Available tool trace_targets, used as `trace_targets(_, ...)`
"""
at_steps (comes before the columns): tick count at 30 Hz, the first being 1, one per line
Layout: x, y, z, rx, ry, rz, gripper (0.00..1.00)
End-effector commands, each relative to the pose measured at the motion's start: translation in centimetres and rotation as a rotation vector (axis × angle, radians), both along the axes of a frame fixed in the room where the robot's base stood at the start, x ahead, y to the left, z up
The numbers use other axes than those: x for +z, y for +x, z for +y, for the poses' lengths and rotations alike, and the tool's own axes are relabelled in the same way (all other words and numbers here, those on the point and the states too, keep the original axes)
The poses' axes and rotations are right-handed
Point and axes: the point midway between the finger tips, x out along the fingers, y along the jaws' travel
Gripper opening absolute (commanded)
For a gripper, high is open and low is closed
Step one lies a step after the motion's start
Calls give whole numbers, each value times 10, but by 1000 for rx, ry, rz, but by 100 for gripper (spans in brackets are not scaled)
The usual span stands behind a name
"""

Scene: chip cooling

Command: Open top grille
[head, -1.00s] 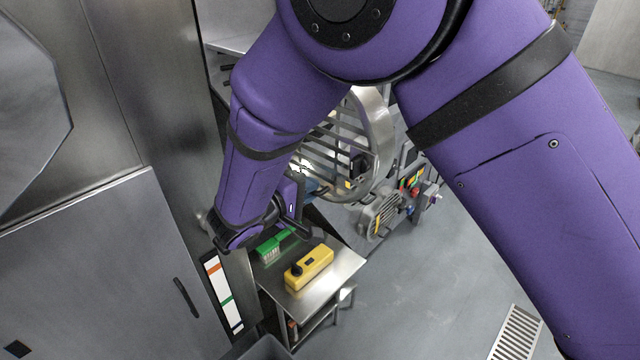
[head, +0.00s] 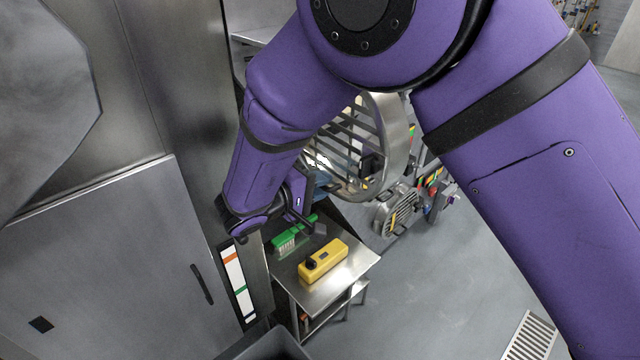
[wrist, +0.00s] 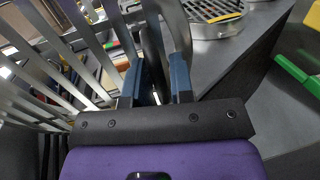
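The top grille, a large round metal grille with a broad ring and slanted bars, shows in the head view (head: 398,130), partly hidden behind my arm. In the wrist view its bars (wrist: 75,45) fill the left side, and a curved metal band (wrist: 176,32) runs down to my gripper (wrist: 155,82). My gripper's two blue fingers stand apart, with a dark strip and part of the band between or just behind them. Contact with either finger is unclear. In the head view my gripper is mostly hidden by the wrist.
A small steel table (head: 350,272) holds a yellow device (head: 323,261) and a green brush (head: 287,241). A smaller round grille (head: 397,212) sits lower right of the large one. Steel cabinets (head: 110,260) stand close on the left. Open floor (head: 440,290) lies right.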

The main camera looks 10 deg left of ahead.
Motion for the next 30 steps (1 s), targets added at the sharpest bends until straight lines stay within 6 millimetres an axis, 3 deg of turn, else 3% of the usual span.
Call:
trace_targets(8, 4, -14, 11, 2, 1, -1, 22)
trace_targets(21, 18, -73, 56, 2, 0, 0, 22)
trace_targets(30, 21, -84, 65, 0, -1, 1, 22)
